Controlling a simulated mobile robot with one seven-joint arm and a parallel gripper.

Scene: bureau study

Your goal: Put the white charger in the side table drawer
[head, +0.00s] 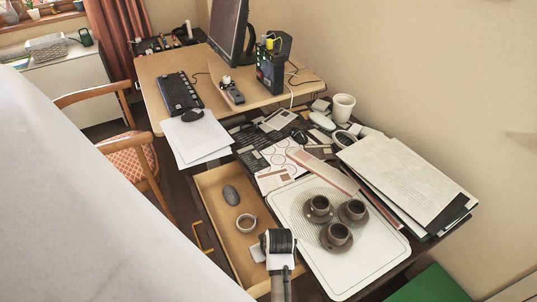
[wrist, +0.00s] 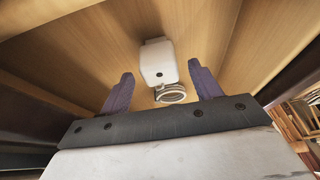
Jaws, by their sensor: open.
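The white charger (wrist: 158,62) lies on the wooden floor of the open side table drawer (head: 213,183), its coiled white cable (wrist: 171,94) beside it. In the head view, the charger (head: 258,253) is partly hidden by my gripper. My gripper (wrist: 160,72) is open and empty, low over the drawer. Its two purple-grey fingers stand apart on either side of the charger and cable in the wrist view; I cannot tell whether they touch. The fingertips are hidden in the head view. The wooden drawer floor also fills much of the wrist view (wrist: 95,45).
A white tray (head: 380,262) with several dark cups on saucers stands to the right. Papers (head: 405,170) crowd the tabletop. A wooden chair (head: 133,155) stands at left.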

